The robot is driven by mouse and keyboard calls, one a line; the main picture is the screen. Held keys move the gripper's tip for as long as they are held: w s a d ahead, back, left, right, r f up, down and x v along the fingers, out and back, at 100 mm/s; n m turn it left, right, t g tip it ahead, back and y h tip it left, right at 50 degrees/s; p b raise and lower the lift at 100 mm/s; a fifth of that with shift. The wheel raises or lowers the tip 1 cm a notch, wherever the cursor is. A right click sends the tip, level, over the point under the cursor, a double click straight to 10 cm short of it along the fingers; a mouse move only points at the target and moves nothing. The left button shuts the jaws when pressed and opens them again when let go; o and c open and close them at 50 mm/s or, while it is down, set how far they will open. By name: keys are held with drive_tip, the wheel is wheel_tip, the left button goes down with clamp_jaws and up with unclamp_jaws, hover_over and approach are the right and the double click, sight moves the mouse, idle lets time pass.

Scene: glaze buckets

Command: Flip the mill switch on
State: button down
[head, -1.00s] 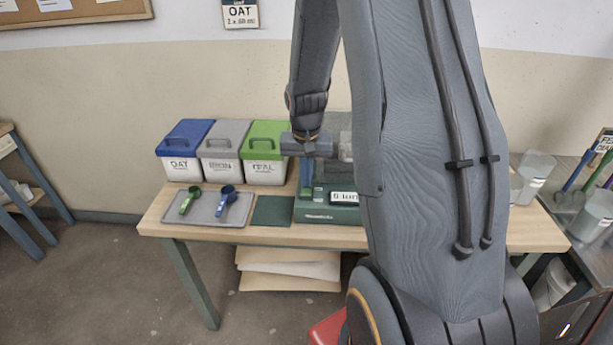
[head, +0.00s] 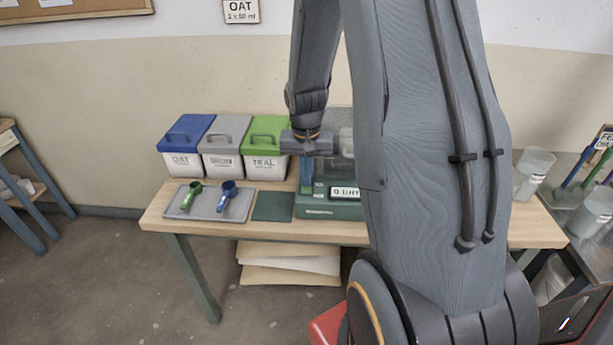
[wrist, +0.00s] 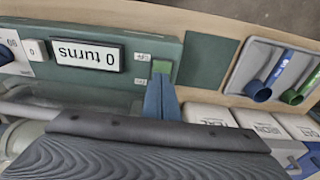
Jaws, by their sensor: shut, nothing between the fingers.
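The mill (head: 330,209) has a green base on the wooden table, with a display that also shows in the wrist view (wrist: 86,55) and reads "0 turns". Two small labels, apparently OFF and ON, sit on the base beside a small green part (wrist: 162,67), which seems to be the switch. My gripper (head: 306,190) points down over the left part of the mill base. In the wrist view its blue fingers (wrist: 161,84) are together and empty, with the tips right at the green part. I cannot tell whether they touch it, and they partly hide the switch area.
Blue-, grey- and green-lidded bins (head: 222,150) stand behind a grey tray (head: 210,214) with a green scoop (head: 191,195) and a blue scoop (head: 227,194). A dark green mat (head: 273,207) lies between tray and mill.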

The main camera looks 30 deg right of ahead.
wheel_tip(320, 180, up, 14)
drive_tip(key=s+a, duration=0.1)
drive_tip(key=s, duration=0.1)
drive_tip(key=shift+a+f, duration=0.15)
drive_tip(key=shift+a, duration=0.05)
idle(0.4)
drive_tip(key=shift+w+f+b, duration=0.1)
drive_tip(key=shift+w+b, duration=0.05)
drive_tip(key=shift+b, duration=0.2)
drive_tip(key=b, duration=0.2)
drive_tip(key=w+b, duration=0.1)
drive_tip(key=b, duration=0.1)
drive_tip(key=shift+d, duration=0.2)
drive_tip(key=shift+b, duration=0.75)
drive_tip(key=p, duration=0.2)
approach(305, 189)
drive_tip(key=w+f, duration=0.1)
drive_tip(key=f, duration=0.1)
drive_tip(key=w+d+f, duration=0.1)
drive_tip(key=f, duration=0.1)
drive_tip(key=d+f, duration=0.1)
drive_tip(key=f, duration=0.1)
drive_tip(key=shift+w, duration=0.4)
drive_tip(key=shift+d+p, duration=0.1)
drive_tip(key=shift+p, duration=0.2)
